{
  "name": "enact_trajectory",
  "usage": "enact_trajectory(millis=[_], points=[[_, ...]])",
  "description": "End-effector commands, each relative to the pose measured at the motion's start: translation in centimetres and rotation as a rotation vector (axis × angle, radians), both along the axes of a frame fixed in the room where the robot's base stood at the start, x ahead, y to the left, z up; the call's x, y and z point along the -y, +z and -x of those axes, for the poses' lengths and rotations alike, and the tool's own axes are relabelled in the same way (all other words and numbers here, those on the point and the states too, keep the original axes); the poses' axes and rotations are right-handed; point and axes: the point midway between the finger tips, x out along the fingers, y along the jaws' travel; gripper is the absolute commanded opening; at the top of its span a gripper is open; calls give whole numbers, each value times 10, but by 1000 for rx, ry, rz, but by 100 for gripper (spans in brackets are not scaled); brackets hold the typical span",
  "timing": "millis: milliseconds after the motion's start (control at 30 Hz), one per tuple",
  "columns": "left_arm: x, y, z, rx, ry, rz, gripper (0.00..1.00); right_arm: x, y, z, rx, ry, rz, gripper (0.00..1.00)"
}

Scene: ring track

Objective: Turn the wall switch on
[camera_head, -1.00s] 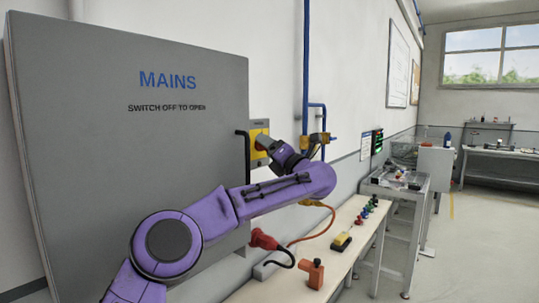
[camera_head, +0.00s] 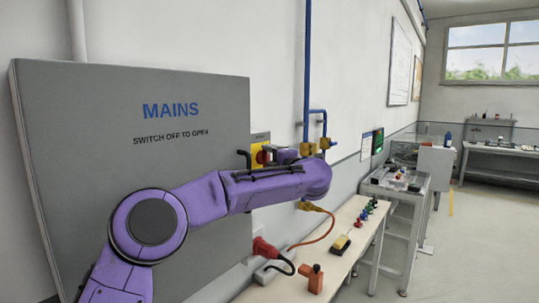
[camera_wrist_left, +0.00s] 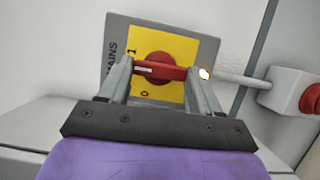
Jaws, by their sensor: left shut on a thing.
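The wall switch has a yellow plate (camera_wrist_left: 160,92) on a grey panel marked MAINS, with a red handle (camera_wrist_left: 158,71) in the middle. My left gripper (camera_wrist_left: 165,70) is shut on the red handle, with one finger at each end. The handle lies across the picture, its white mark at the left end, between the 1 above and the 0 below. In the head view the switch plate (camera_head: 257,157) shows beside the grey cabinet, partly hidden by my purple left arm. My right gripper is out of view.
A large grey cabinet (camera_head: 130,120) labelled MAINS stands left of the switch, close to my arm. Blue pipes (camera_head: 307,75) run up the wall. A bench (camera_head: 340,228) below holds an orange object (camera_head: 312,277) and several small parts. The floor at right is clear.

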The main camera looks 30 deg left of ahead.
Motion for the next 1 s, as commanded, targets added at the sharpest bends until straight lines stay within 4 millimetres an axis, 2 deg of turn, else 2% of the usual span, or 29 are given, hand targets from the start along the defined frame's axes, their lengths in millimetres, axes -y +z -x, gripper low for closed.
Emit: enact_trajectory(millis=[133,633,667,700,733,1000], points=[[1,-2,0,-35,0,1,33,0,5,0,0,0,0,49],[1,-3,0,-51,0,0,33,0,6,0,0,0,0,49],[1,-3,0,-51,0,0,74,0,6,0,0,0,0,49],[1,-3,0,-50,0,-1,87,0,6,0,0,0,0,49],[1,-3,0,-49,0,0,89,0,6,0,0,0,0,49],[1,-1,0,-46,-1,-2,89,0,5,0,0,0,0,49]])
